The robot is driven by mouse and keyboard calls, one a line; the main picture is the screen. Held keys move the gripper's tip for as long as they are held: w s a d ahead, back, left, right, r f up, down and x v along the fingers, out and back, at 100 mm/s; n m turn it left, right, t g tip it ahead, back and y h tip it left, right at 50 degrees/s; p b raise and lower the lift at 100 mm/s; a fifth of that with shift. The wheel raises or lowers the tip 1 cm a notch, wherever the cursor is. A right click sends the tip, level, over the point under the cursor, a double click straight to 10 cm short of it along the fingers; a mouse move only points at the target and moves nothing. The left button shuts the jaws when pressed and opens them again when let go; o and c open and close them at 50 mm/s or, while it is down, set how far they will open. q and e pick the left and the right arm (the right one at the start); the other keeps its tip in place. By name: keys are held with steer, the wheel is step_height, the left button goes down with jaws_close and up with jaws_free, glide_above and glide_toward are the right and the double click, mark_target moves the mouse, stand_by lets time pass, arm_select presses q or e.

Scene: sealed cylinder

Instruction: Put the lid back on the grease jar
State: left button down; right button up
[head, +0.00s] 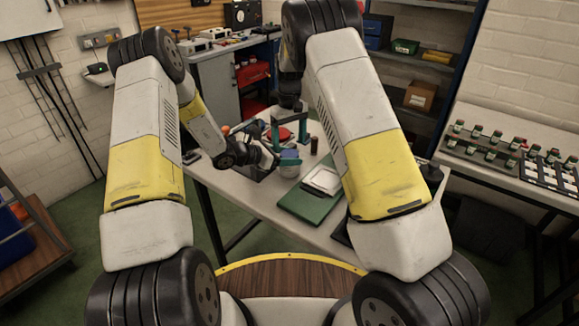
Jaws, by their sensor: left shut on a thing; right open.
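A small grey cylinder (290,170), which looks like the grease jar, stands on the white table. My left gripper (289,157) comes in from the left with blue-green fingers at the upper part of the jar and appears shut on it. The fingers hide the jar's top. My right gripper (290,134) points down just behind, its teal fingers apart and empty. A red round thing (284,134) shows between and behind those fingers; it may be the lid, but it is too small to tell.
A dark upright cylinder (314,145) stands right of the jar. A white-framed tray (322,180) lies on a green flat case (308,204) at the table's front right. A side bench (480,172) with several small items is at the right.

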mark_target(289, 153)
arm_select(q)
steer(key=shift+s+a+f, duration=0.15)
steer(key=shift+f, duration=0.15)
arm_select(e)
steer(key=shift+f, duration=1.95)
steer(key=shift+c, duration=0.5)
steer(key=c, duration=1.4)
steer(key=shift+c, duration=0.2)
steer(key=shift+m, duration=1)
steer(key=o, duration=1.6)
steer(key=shift+r, duration=0.1)
